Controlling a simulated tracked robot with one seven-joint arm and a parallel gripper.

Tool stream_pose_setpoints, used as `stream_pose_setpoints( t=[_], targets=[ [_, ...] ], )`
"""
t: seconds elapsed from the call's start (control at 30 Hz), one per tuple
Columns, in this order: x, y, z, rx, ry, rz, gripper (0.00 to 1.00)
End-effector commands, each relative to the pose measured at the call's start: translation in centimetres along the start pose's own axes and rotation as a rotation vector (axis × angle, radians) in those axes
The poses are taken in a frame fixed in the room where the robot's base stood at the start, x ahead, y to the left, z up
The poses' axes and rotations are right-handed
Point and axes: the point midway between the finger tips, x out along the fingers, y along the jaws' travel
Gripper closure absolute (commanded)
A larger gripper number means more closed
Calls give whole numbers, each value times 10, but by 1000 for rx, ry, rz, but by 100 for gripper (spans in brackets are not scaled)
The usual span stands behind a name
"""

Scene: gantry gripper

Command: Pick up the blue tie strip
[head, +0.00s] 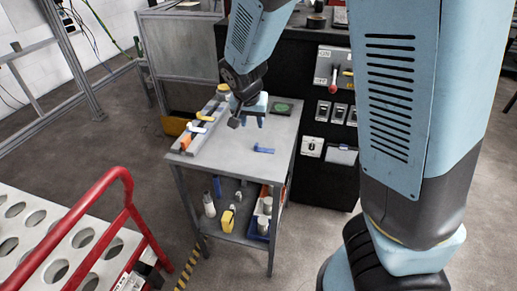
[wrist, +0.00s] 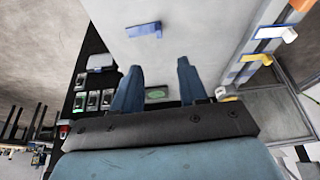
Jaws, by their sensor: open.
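The blue tie strip (head: 264,150) lies flat on the bare part of the grey table top (head: 236,160), right of the middle. It also shows near the top of the wrist view (wrist: 144,29), beyond my fingertips. My gripper (head: 248,121) is above the table, behind and a little left of the strip in the head view. In the wrist view its two blue fingers (wrist: 158,68) stand apart with nothing between them. The gripper and the strip are not touching.
A rail with orange, yellow and white-handled clamps (head: 196,130) runs along the table's left side. A dark pad with a green mark (head: 281,108) lies at the back. A black cabinet (head: 330,175) stands at right. The lower shelf holds bottles and a bin. A red-railed cart (head: 95,205) is at front left.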

Motion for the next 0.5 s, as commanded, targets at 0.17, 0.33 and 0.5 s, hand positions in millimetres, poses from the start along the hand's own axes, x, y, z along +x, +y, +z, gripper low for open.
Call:
stream_pose_setpoints(
  t=[0.17, 0.33, 0.5],
  targets=[
    [12, 0, 0, 2, 2, 3, 57],
    [26, 1, 0, 3, 1, 4, 57],
    [40, 0, 0, 2, 0, 3, 57]
  ],
)
